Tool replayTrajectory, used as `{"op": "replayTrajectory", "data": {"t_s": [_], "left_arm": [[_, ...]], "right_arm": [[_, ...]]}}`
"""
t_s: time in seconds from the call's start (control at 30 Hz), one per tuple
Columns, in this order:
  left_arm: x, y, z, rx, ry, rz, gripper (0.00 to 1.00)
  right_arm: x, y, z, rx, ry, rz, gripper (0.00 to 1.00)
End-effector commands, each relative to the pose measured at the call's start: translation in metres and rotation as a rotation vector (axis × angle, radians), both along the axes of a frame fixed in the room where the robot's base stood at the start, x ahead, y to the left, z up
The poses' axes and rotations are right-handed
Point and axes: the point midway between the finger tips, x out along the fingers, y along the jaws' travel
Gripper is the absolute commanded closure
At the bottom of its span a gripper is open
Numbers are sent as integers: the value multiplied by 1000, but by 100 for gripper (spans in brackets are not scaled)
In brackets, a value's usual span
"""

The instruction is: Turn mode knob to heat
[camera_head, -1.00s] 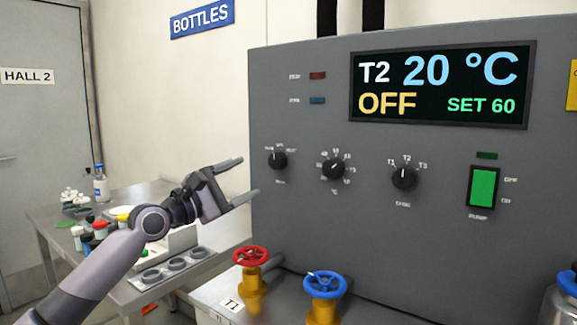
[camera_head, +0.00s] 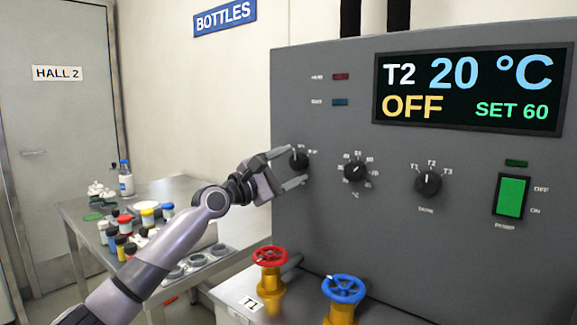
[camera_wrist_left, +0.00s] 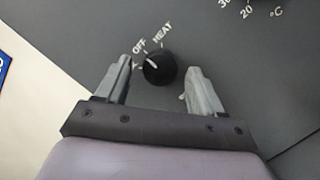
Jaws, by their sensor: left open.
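The mode knob (camera_head: 299,159) is a small black dial at the left of the grey control panel (camera_head: 330,215). In the left wrist view the knob (camera_wrist_left: 159,68) has a white pointer line aimed up-left at the OFF label, with HEAT to the right of OFF. My left gripper (camera_head: 291,168) is open, its fingers reaching toward the panel around the knob. In the left wrist view the left gripper (camera_wrist_left: 158,85) has one finger on each side of the knob, with a gap to each. The display (camera_head: 468,88) reads T2, 20 °C, OFF, SET 60. My right gripper is not in view.
A red valve wheel (camera_head: 270,256) and a blue one (camera_head: 343,288) stand below. A side table (camera_head: 75,212) holds bottles and jars.

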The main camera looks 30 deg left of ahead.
Motion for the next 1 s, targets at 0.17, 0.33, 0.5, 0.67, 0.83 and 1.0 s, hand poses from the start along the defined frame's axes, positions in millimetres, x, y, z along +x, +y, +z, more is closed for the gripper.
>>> {"op": "replayTrajectory", "data": {"t_s": [0.17, 0.33, 0.5, 0.67, 0.83, 1.0], "left_arm": [[1, 0, 0, 0, 0, 0, 32], [1, -1, 0, 0, 1, -1, 49], [1, 0, 0, 0, 1, -1, 88], [1, 0, 0, 5, 0, -1, 88], [1, 0, 0, 46, -4, -1, 88], [1, 0, 1, 140, -11, -2, 88]], "right_arm": [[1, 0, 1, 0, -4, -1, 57], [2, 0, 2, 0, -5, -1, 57], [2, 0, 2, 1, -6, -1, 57], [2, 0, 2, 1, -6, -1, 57], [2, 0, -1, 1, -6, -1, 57], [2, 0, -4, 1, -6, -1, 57]]}}
